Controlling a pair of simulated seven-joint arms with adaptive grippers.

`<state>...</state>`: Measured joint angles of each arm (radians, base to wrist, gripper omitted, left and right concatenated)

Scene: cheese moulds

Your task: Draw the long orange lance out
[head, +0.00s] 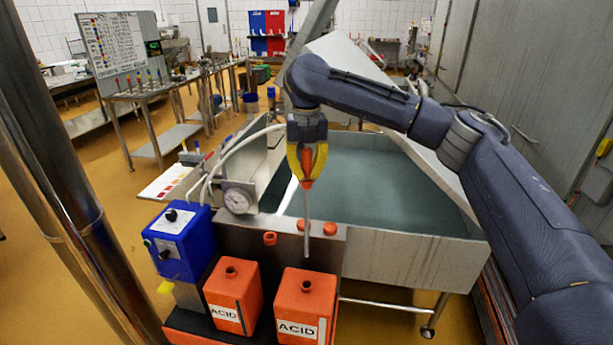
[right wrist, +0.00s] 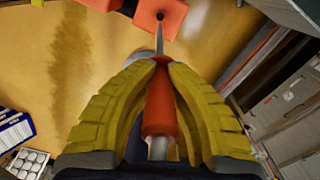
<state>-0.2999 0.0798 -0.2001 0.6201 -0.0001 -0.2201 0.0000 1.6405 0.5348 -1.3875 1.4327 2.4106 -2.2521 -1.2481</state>
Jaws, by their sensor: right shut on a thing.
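My right gripper (head: 307,172) has yellow fingers and is shut on the orange grip of the lance (head: 306,228). The lance hangs upright, its thin grey tube pointing down. In the head view the tube's lower end shows above the dark mouth of the right orange ACID canister (head: 304,328), with a gap between them. The right wrist view shows the orange grip of the lance (right wrist: 158,108) between the fingers of my right gripper (right wrist: 160,68), its tube pointing towards an orange canister (right wrist: 172,14). My left gripper is not in view.
A second ACID canister (head: 246,283) stands to the left, beside a blue pump box (head: 178,243). A steel vat (head: 395,262) lies behind. A round gauge (head: 238,201) and pale hoses are left of the lance. Orange caps (head: 270,238) sit on the steel ledge.

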